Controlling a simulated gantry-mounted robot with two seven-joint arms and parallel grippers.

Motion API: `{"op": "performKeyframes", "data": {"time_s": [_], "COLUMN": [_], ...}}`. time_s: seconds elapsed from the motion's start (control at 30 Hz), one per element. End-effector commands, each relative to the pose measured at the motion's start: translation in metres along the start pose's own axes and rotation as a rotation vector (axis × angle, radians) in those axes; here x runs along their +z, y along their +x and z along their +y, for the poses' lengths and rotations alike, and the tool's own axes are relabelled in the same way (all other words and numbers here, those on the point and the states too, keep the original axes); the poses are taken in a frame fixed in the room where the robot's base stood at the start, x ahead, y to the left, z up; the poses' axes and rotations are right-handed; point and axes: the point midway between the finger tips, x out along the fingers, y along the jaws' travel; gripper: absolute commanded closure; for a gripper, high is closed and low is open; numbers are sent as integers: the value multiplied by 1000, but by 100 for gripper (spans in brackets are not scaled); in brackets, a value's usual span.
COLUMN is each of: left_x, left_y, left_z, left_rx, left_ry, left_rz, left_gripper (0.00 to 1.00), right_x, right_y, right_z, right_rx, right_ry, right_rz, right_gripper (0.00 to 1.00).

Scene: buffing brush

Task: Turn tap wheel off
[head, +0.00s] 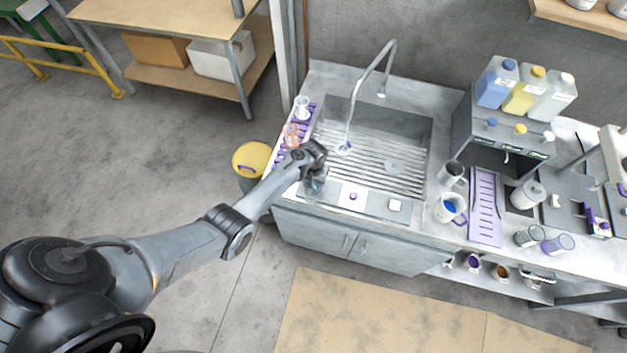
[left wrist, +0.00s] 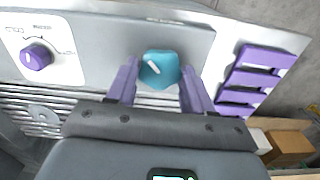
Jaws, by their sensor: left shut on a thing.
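The tap wheel is a teal knob (left wrist: 160,69) with a white mark, on the grey front panel of the sink. In the left wrist view it sits between the two purple fingers of my left gripper (left wrist: 157,85), which is shut on it. In the head view my left gripper (head: 316,183) is at the front left corner of the sink (head: 425,175), and the wheel is mostly hidden there. The curved tap (head: 376,62) arches over the basin. A thin pale line runs down into it; I cannot tell whether it is water. My right gripper is not in view.
A purple knob (left wrist: 37,56) on a white plate is beside the wheel. A purple rack (left wrist: 255,77) is on its other side, holding glassware (head: 302,106) in the head view. Bottles (head: 523,90), mugs (head: 450,208) and a purple drip tray (head: 486,208) stand to the right.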

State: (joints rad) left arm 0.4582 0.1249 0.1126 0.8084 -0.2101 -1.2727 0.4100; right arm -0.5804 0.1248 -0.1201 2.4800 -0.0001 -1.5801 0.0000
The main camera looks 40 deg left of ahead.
Motion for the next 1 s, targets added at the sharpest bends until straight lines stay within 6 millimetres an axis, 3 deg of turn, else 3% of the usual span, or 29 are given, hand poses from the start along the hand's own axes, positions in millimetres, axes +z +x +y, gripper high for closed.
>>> {"op": "performKeyframes", "data": {"time_s": [0.6, 1.0], "left_x": [0, 0], "left_y": [0, 0], "left_z": [0, 0], "left_rx": [-1, -1], "left_ry": [544, 716], "left_rz": [0, 0], "left_gripper": [79, 79], "right_x": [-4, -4], "right_y": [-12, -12], "right_z": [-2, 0], "right_rx": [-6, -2], "right_ry": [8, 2], "right_rz": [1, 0], "right_gripper": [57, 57]}}
